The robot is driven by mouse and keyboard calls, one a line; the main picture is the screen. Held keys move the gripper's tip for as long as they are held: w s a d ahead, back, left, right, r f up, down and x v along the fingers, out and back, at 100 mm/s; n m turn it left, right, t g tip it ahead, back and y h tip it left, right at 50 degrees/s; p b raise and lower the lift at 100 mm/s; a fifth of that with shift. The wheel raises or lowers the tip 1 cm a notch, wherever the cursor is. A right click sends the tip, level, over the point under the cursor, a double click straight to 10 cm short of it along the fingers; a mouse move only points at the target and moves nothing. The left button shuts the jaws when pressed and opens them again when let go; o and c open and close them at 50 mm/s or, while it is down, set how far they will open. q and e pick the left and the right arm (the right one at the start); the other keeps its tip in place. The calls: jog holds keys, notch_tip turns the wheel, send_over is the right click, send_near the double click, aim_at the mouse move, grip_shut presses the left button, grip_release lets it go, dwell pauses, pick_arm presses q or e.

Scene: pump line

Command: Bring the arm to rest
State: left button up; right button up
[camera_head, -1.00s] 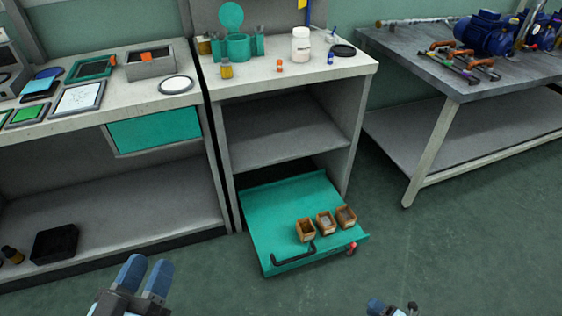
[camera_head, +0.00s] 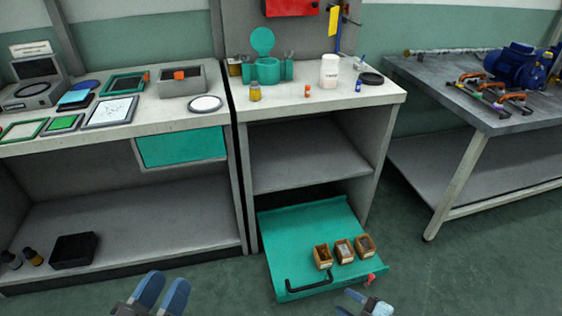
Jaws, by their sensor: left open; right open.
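My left gripper (camera_head: 162,293) shows at the bottom edge, left of the middle. Its two blue fingers are apart with nothing between them, over the floor in front of the left bench. My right gripper (camera_head: 365,303) shows only in part at the bottom edge, in front of the pulled-out teal drawer (camera_head: 290,235). It is open, and I see nothing held in it. Most of both arms is out of view.
The drawer sticks out low with a black handle (camera_head: 308,284) and three small wooden boxes (camera_head: 344,251) on it. A left bench (camera_head: 130,205), a middle bench (camera_head: 310,160) and a right table (camera_head: 440,75) with a blue pump (camera_head: 515,65) stand behind. Green floor lies at the right.

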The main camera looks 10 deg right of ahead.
jog(key=s+a+r+m+t+p, duration=0.1)
jog(key=a+r+m, duration=0.3)
jog(key=r, duration=0.6)
jog(key=s+a+r+m+t+p, duration=0.15)
jog(key=a+r+m, duration=0.25)
jog(key=r, duration=0.6)
jog(key=s+a+r+m+t+p, duration=0.1)
jog(key=a+r+m+t, duration=0.15)
jog(key=r, duration=0.75)
pick_arm(q)
jog(key=s+a+r+g+y+p, duration=0.4)
jog(key=a+r+g+y+p, duration=0.2)
jog(key=p, duration=2.9)
jog(key=shift+a+r, duration=0.65)
jog(key=shift+a, duration=0.3)
pick_arm(e)
jog(key=s+d+r+m+g+h, duration=0.1)
jog(key=s+d+r+g+h, duration=0.3)
jog(key=d+g, duration=0.3)
jog(key=shift+r+h, duration=0.45)
jog(key=shift+h, duration=0.45)
